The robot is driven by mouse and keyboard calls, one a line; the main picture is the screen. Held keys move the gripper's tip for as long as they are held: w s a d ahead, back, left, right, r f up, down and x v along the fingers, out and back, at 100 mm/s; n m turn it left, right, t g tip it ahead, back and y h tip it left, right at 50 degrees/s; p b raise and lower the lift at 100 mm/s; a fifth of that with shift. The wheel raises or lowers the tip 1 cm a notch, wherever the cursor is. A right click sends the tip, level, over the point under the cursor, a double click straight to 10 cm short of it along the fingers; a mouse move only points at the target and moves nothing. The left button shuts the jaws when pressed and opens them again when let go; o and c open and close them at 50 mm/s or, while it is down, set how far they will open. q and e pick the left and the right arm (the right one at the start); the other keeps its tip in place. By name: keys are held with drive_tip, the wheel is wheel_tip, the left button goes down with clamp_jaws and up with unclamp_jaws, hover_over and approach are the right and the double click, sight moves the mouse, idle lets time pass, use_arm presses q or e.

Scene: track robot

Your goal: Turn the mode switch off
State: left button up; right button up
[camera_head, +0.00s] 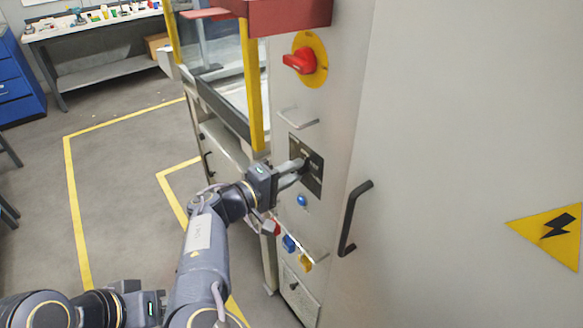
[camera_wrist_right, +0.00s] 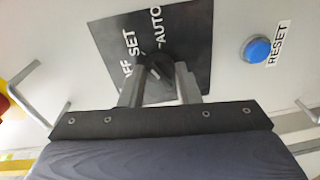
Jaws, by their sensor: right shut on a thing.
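The mode switch (camera_wrist_right: 158,72) is a dark knob on a black plate (camera_wrist_right: 105,35) lettered OFF, SET and AUTO. In the head view the plate (camera_head: 314,186) is on the cabinet front, below the red rotary handle. My right gripper (camera_head: 302,166) reaches it from the left and is shut on the knob. In the right wrist view its two fingers (camera_wrist_right: 160,82) stand on either side of the knob. I cannot tell which label the knob points to. My left gripper's body (camera_head: 148,307) shows at the bottom left; its fingers are hidden behind my right arm.
A red rotary handle (camera_head: 300,61) on a yellow disc is above the plate. A blue RESET button (camera_wrist_right: 257,49) is beside it; blue (camera_head: 289,243) and yellow (camera_head: 305,263) parts are lower. A black door handle (camera_head: 353,217) stands out at right. Open floor (camera_head: 120,180) lies left.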

drive_tip(key=shift+w+a+n+g+h+p, duration=0.15)
drive_tip(key=shift+n+g+p, duration=0.2)
drive_tip(key=shift+n+p, duration=1.95)
drive_tip(key=shift+s+d+n+g+h+p, duration=0.25)
drive_tip(key=shift+n+p, duration=1.1)
drive_tip(key=shift+n, duration=1.85)
drive_tip(key=shift+w+a, duration=0.2)
drive_tip(key=o, duration=1)
drive_tip(key=shift+c, duration=0.2)
